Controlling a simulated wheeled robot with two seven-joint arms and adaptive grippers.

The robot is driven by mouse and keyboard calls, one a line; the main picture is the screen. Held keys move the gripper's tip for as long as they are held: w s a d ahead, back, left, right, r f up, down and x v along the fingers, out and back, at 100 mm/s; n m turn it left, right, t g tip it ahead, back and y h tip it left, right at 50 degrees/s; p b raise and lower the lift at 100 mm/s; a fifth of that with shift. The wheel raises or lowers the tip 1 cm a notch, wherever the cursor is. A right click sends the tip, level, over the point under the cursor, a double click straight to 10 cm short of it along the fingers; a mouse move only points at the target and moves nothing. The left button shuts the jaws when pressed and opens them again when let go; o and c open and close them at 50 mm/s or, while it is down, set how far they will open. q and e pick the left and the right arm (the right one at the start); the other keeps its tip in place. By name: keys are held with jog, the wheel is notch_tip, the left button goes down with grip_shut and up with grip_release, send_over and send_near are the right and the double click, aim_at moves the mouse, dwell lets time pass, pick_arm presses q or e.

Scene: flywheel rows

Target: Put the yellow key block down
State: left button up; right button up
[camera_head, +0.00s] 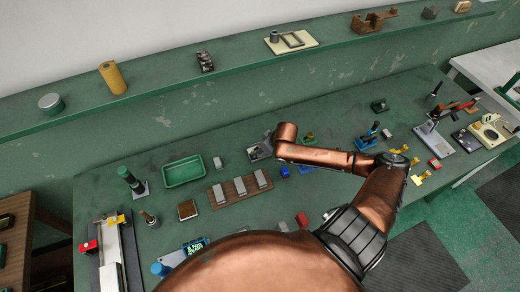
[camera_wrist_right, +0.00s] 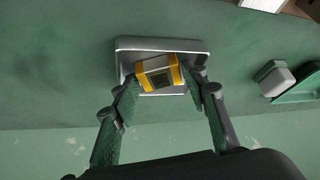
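The yellow key block (camera_wrist_right: 159,75), with yellow ends and a grey middle with a dark square, is between the fingertips of my right gripper (camera_wrist_right: 161,80) in the right wrist view. The fingers appear closed on its two sides. Behind it is a grey rectangular plate or shallow tray (camera_wrist_right: 124,62); the block looks tilted against its edges. I cannot tell whether they touch. In the head view the grey plate (camera_head: 256,154) lies beside the end of my right arm, and the gripper and block cannot be made out there. My left gripper is not in view.
A green tray (camera_head: 184,171) and a small grey block (camera_head: 218,162) lie left of the plate. A brown board (camera_head: 229,196) with grey blocks is nearer. Blue blocks (camera_head: 285,171) sit under my forearm. A shelf (camera_head: 160,100) runs behind the bench.

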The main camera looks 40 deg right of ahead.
jog(key=p+v, duration=0.1)
jog(key=v, duration=1.1)
jog(key=shift+r, duration=0.15)
